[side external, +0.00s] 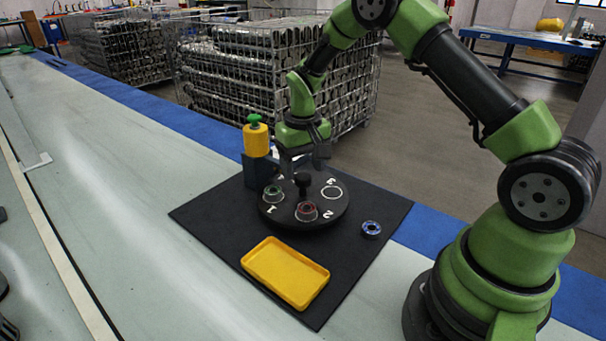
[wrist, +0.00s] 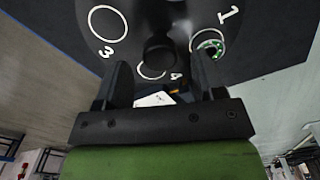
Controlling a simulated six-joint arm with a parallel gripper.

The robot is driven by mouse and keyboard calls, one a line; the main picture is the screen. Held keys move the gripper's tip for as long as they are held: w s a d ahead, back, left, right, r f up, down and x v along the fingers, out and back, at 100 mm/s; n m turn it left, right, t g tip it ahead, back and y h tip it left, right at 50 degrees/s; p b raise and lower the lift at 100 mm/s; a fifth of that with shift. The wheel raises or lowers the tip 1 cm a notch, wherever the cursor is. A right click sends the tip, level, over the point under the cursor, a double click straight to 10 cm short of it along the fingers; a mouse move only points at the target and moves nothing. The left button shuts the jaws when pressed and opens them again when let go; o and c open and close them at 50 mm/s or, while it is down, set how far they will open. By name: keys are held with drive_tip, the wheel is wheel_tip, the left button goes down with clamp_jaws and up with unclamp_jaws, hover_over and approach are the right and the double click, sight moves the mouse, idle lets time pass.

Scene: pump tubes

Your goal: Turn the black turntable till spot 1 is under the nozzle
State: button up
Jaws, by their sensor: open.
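The black turntable (side external: 325,217) has numbered spots and a black centre knob (side external: 303,182). Spot 1 (side external: 272,194) holds a green ring-shaped part; spot 2 (side external: 306,211) holds a red one. Spot 3 (side external: 331,192) is an empty white circle at the right. Spot 4 (wrist: 152,71) is partly hidden in the wrist view, on the far side. The yellow pump (side external: 256,141) with a green top stands behind the turntable's left edge; its nozzle is not distinct. Spot 1 is in front of the pump. My gripper (side external: 303,165) is open above the knob, with no visible grip on it.
A blue ring part (side external: 371,228) lies on the black mat (side external: 215,216), right of the turntable. A yellow tray (side external: 286,272) lies in front. The pump's dark blue base (side external: 257,171) stands close to the turntable and my gripper. The pale table at left is clear.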

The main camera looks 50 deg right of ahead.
sight(303, 187)
drive_tip(key=shift+f, duration=1.2)
clamp_jaws()
drive_tip(key=shift+m, duration=4.5)
